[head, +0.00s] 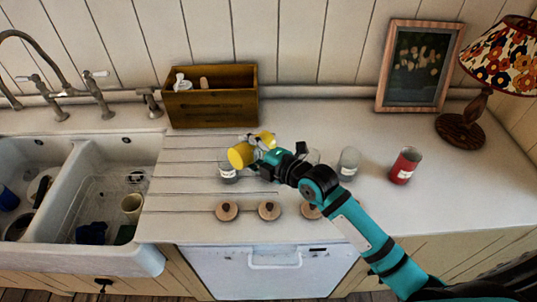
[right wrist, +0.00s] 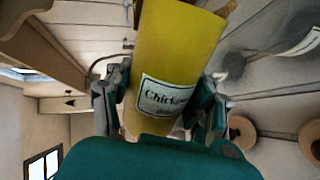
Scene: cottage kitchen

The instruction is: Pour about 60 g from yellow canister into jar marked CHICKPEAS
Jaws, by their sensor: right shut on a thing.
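My right gripper (head: 262,153) is shut on the yellow canister (head: 240,155) above the counter. The canister is tipped well over, its end toward the left in the head view. It also shows large between the fingers in the right wrist view (right wrist: 178,50), with a white label starting "Chick". A glass jar with a white label (head: 228,174) stands below the canister's left end. Its label is too small to read in the head view. Whether anything falls into it cannot be told. My left gripper is not in view.
A greyish jar (head: 349,163) and a red jar (head: 405,166) stand to the right; another glass jar is mostly behind my arm. Wooden lids (head: 269,210) lie along the front. A wooden box (head: 211,97) stands behind, a sink (head: 103,185) is left, a lamp (head: 466,127) right.

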